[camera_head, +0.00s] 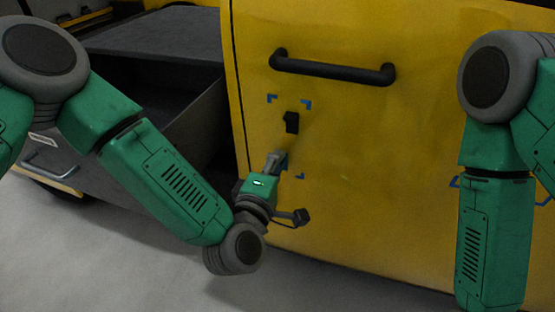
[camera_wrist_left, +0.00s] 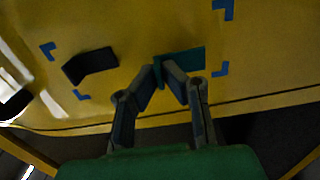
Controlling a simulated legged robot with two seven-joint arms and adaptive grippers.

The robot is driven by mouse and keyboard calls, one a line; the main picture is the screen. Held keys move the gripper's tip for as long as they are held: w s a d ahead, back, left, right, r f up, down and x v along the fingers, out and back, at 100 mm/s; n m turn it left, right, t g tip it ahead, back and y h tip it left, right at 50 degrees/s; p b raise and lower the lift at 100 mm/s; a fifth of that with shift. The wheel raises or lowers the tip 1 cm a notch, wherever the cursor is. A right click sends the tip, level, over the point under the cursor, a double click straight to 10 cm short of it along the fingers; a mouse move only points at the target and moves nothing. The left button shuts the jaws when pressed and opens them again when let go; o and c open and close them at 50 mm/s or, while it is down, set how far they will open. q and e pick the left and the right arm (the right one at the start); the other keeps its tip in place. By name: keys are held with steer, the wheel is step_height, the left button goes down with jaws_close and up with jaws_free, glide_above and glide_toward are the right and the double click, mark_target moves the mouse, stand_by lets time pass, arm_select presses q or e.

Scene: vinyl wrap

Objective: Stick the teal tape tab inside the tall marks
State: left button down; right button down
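The teal tape tab (camera_wrist_left: 187,59) lies against the yellow panel in the left wrist view, one edge between my left fingertips. My left gripper (camera_wrist_left: 161,74) appears shut on that edge; it also shows in the head view (camera_head: 280,160), in front of the panel. The tall marks are blue corners, at upper left (camera_head: 271,98), upper right (camera_head: 306,103) and lower right (camera_head: 300,176) in the head view. The tab is within their lower part, by the lower end in the head view. The lower left corner is hidden there by my gripper. My right gripper is out of view.
A black tab (camera_head: 292,122) sits inside the upper part of the marks. A black handle (camera_head: 332,68) juts out above them. More blue marks (camera_head: 455,182) show partly behind my right arm. An open grey drawer (camera_head: 187,116) stands left of the panel.

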arm_select(q)
steer(key=shift+d, duration=0.7)
steer(key=shift+a, duration=0.1)
steer(key=shift+a, duration=0.2)
steer(key=shift+w+d, duration=0.25)
steer(key=shift+d, duration=0.05)
steer(key=shift+w, duration=0.4)
stand_by(0.8)
steer(key=c, duration=1.6)
jaws_free()
steer(key=shift+c, duration=0.2)
